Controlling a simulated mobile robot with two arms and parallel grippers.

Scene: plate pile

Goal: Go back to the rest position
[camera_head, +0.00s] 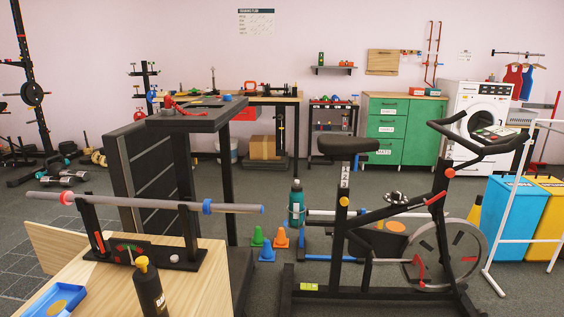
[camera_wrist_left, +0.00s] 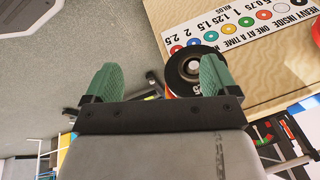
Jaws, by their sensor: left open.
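My left gripper (camera_wrist_left: 158,74) shows in the left wrist view, its two green fingers wide apart. No object is clamped between them. A small black weight plate (camera_wrist_left: 188,64) with a white marking lies beyond the fingers, near the right finger, which partly covers it. A thin red and orange edge shows beside the plate; what is under it is mostly hidden. Neither gripper shows in the head view.
A wooden top (camera_wrist_left: 275,75) carries a card (camera_wrist_left: 240,25) with coloured discs. In the head view, a barbell (camera_head: 150,203) rests on a black rack above a wooden table (camera_head: 205,283) with a black bottle (camera_head: 149,292) and blue tray (camera_head: 53,303). An exercise bike (camera_head: 345,225) stands right.

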